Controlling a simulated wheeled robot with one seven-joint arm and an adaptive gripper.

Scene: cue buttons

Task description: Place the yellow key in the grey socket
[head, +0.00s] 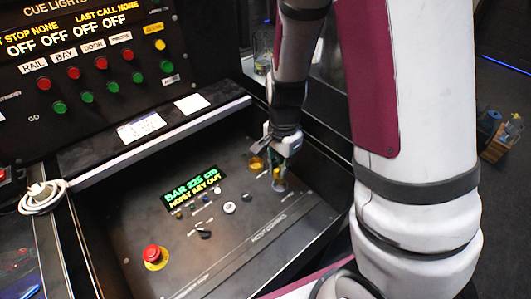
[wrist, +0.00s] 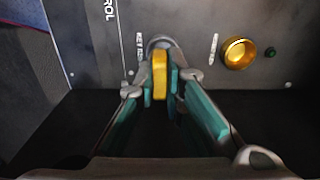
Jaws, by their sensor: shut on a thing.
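The yellow key (wrist: 160,75) is between the teal-padded fingers of my gripper (wrist: 161,84), which is shut on it. The key's far end overlaps the round grey socket (wrist: 160,42) in the wrist view. I cannot tell whether the tip is inside the socket or just above it. In the head view my gripper (head: 279,152) is over the right part of the sloped panel, and the grey socket (head: 280,186) shows just below it.
A gold ring socket (wrist: 239,53) lies to the right of the grey one, with a small green light (wrist: 270,52) beside it. The panel (head: 235,240) also carries a lit display (head: 193,187), small knobs and a red stop button (head: 152,253). An upright cue-light board (head: 90,60) stands behind.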

